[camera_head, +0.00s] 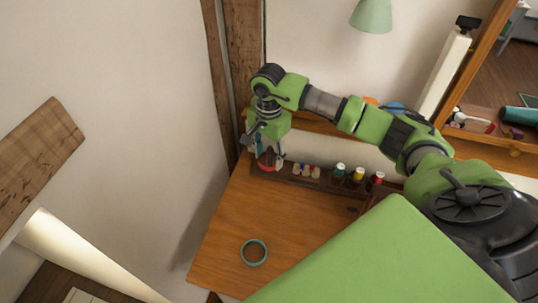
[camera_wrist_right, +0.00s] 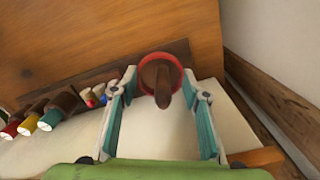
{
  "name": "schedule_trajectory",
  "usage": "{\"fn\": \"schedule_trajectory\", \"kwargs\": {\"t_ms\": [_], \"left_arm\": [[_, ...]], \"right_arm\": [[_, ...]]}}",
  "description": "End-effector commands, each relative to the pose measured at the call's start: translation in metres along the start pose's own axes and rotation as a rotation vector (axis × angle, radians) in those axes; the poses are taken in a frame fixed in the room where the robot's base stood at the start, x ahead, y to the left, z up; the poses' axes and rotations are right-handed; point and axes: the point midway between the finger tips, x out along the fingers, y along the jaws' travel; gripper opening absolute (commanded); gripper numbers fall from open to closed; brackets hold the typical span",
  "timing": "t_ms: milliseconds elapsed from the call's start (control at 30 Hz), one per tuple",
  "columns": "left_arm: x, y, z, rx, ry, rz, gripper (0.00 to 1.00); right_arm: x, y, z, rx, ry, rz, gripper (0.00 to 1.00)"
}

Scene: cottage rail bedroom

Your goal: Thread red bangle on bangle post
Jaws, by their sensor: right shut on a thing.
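The red bangle (camera_wrist_right: 146,61) is between the fingertips of my right gripper (camera_wrist_right: 161,80), which is shut on it. In the wrist view the brown bangle post (camera_wrist_right: 163,92) shows inside the red ring, and the bangle appears to be around it. Its height on the post is hard to judge. In the head view my right gripper (camera_head: 266,146) is at the back left of the wooden desk, and a bit of the red bangle (camera_head: 266,160) shows under it. The post is mostly hidden there. My left gripper is not in view.
A teal ring (camera_head: 243,252) lies on the front left of the desk (camera_head: 226,222). A dark rack (camera_head: 313,180) with several small bottles and spools runs along the back edge, right of the gripper. The wall and a timber beam (camera_head: 245,50) are close behind.

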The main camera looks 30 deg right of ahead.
Motion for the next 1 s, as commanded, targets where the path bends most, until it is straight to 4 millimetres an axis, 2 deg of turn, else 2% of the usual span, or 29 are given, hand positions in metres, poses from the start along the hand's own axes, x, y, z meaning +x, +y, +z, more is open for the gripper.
{"fn": "schedule_trajectory", "kwargs": {"t_ms": [1000], "left_arm": [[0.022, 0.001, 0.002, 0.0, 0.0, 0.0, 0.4]], "right_arm": [[0.025, 0.0, 0.0, 0.0, 0.0, -0.001, 0.24]]}}
